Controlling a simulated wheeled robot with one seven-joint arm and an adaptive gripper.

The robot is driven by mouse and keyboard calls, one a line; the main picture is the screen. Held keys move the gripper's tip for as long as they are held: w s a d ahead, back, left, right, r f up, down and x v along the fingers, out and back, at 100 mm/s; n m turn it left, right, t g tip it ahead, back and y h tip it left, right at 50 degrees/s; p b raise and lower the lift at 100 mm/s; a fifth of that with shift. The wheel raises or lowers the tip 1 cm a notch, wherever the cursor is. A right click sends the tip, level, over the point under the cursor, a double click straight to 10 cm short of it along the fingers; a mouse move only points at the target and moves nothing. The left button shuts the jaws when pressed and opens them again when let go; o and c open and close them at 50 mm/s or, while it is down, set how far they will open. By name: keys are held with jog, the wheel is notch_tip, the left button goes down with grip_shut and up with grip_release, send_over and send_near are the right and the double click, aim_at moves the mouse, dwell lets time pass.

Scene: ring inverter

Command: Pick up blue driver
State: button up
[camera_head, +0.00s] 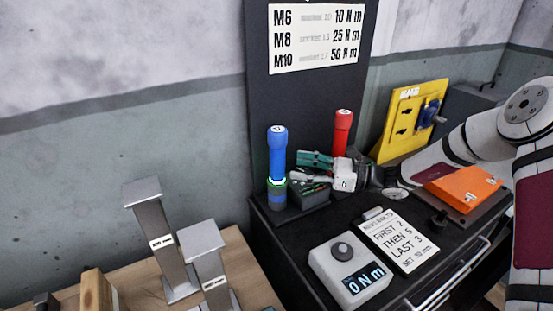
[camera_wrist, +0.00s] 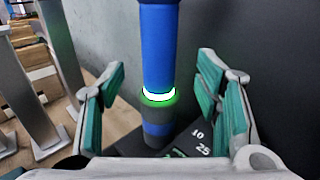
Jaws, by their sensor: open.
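The blue driver (camera_head: 277,155) stands upright at the left end of the black cabinet top, with a glowing green-white ring near its lower part and a grey base below. It also shows in the wrist view (camera_wrist: 158,50), upright between my two open fingers. My gripper (camera_wrist: 163,95) is open, with teal pads on both sides of the driver and a gap on each side. In the head view my gripper (camera_head: 300,170) reaches in from the right, its fingertips close to the driver. I cannot tell how far the driver sits between the pads in depth.
A red driver (camera_head: 342,130) stands behind my gripper. A grey box with a dial and "0 Nm" display (camera_head: 348,272) and a note card (camera_head: 398,240) lie in front. An orange case (camera_head: 462,188) and a yellow board (camera_head: 410,118) are right. Metal stands (camera_head: 160,240) are left. A dark panel rises behind.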

aim_at(277, 161)
jog(key=a, duration=0.2)
jog(key=w+a, duration=0.1)
jog(key=a, duration=0.1)
jog(key=a+p, duration=0.1)
jog(key=a, duration=0.2)
jog(key=shift+w+r, duration=0.1)
jog(key=shift+w, duration=0.05)
jog(key=c, duration=1.3)
jog(key=shift+r, duration=0.1)
grip_shut()
jog(key=shift+r, duration=0.1)
